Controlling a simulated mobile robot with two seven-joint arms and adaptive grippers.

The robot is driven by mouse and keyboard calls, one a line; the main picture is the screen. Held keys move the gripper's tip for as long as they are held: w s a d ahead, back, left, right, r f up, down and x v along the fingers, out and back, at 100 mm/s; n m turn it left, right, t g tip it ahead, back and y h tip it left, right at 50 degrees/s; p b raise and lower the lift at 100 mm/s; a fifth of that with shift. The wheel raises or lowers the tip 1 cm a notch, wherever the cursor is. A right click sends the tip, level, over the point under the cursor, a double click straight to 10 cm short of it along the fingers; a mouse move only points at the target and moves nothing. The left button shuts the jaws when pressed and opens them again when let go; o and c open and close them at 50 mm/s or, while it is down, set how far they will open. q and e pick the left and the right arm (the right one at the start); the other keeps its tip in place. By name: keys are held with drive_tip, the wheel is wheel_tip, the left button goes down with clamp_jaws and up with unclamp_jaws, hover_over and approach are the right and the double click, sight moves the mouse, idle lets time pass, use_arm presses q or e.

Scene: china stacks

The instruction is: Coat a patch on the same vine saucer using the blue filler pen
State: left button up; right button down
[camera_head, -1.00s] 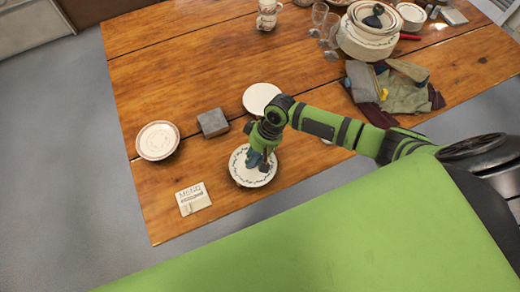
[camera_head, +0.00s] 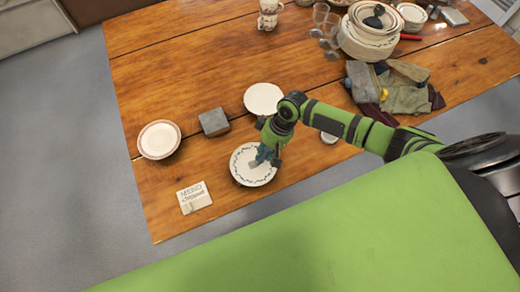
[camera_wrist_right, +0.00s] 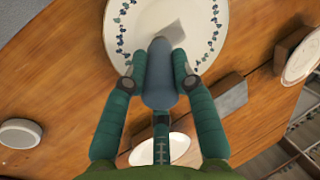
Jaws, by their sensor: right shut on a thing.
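The vine saucer (camera_head: 245,176) is white with a dark leafy rim and lies near the table's front edge. It fills the top of the right wrist view (camera_wrist_right: 135,30). A pale greyish, square-edged patch (camera_wrist_right: 170,32) shows on it there. My right gripper (camera_head: 266,155) is over the saucer, its green fingers closed on the blue filler pen (camera_wrist_right: 158,80). My left gripper is not in view.
A grey block (camera_head: 214,122), a red-rimmed plate (camera_head: 158,140) and a MEND card (camera_head: 194,197) are to the left.

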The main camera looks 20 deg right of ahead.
drive_tip(key=shift+r, duration=0.1)
idle(0.5)
drive_tip(key=shift+a, duration=0.15)
drive_tip(key=shift+a+p, duration=0.55)
drive_tip(key=shift+a, duration=1.05)
drive_tip(key=shift+r+p, duration=0.3)
drive_tip(key=shift+r, duration=2.65)
